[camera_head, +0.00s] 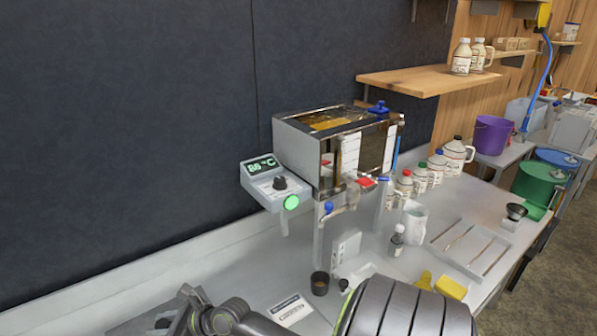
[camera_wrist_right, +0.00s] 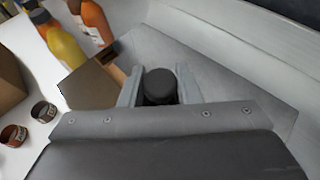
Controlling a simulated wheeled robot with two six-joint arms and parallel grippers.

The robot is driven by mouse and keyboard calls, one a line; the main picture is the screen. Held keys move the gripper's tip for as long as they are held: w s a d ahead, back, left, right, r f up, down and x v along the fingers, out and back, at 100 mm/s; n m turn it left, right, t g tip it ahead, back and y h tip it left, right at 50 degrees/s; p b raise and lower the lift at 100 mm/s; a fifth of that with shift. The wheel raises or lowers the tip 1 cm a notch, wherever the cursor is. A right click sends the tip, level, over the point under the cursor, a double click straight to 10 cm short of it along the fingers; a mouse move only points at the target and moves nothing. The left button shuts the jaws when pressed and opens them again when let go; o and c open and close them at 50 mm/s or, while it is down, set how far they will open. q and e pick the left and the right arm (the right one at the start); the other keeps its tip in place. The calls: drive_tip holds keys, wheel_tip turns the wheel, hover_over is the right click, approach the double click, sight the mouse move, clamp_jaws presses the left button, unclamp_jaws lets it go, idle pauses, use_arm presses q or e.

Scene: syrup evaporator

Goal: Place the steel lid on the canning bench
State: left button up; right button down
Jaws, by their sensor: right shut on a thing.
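The steel lid (camera_wrist_right: 215,75) is a flat grey plate with a black knob (camera_wrist_right: 159,86). In the right wrist view, my right gripper (camera_wrist_right: 160,90) is shut on the knob, one finger on each side. In the head view, my right gripper (camera_head: 172,318) reaches across to the lower left, with part of the lid (camera_head: 130,325) beside it. The pale canning bench (camera_head: 235,264) runs along the dark wall. The lid is over its near left part; I cannot tell whether it touches the bench. My left gripper is out of view.
Orange bottles (camera_wrist_right: 96,20), a yellow bottle (camera_wrist_right: 66,45), small jars (camera_wrist_right: 44,112) and a brown box (camera_wrist_right: 10,82) stand near the lid. The evaporator (camera_head: 300,150) stands farther along the bench. A label card (camera_head: 290,309) and a dark cup (camera_head: 320,284) lie right of my gripper.

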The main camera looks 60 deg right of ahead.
drive_tip(key=shift+w+f+m+h+p, duration=0.3)
drive_tip(key=shift+f+p, duration=0.05)
drive_tip(key=shift+f, duration=0.1)
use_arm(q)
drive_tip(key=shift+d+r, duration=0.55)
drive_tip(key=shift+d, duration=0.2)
use_arm(e)
drive_tip(key=shift+f, duration=0.15)
wheel_tip(320, 180, down, 6)
drive_tip(key=b, duration=0.2)
drive_tip(key=shift+r+b, duration=0.25)
drive_tip(key=shift+b, duration=0.05)
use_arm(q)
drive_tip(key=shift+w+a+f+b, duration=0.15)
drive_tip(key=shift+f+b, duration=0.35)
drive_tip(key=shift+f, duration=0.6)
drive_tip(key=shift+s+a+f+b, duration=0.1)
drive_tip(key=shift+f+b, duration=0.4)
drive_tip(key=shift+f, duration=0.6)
use_arm(e)
drive_tip(key=shift+f, duration=2.15)
drive_tip(key=shift+f, duration=0.1)
drive_tip(key=c, duration=1.5)
unclamp_jaws()
drive_tip(key=shift+f, duration=0.15)
drive_tip(key=o, duration=0.4)
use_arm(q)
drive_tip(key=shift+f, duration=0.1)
use_arm(e)
drive_tip(key=shift+o, duration=0.2)
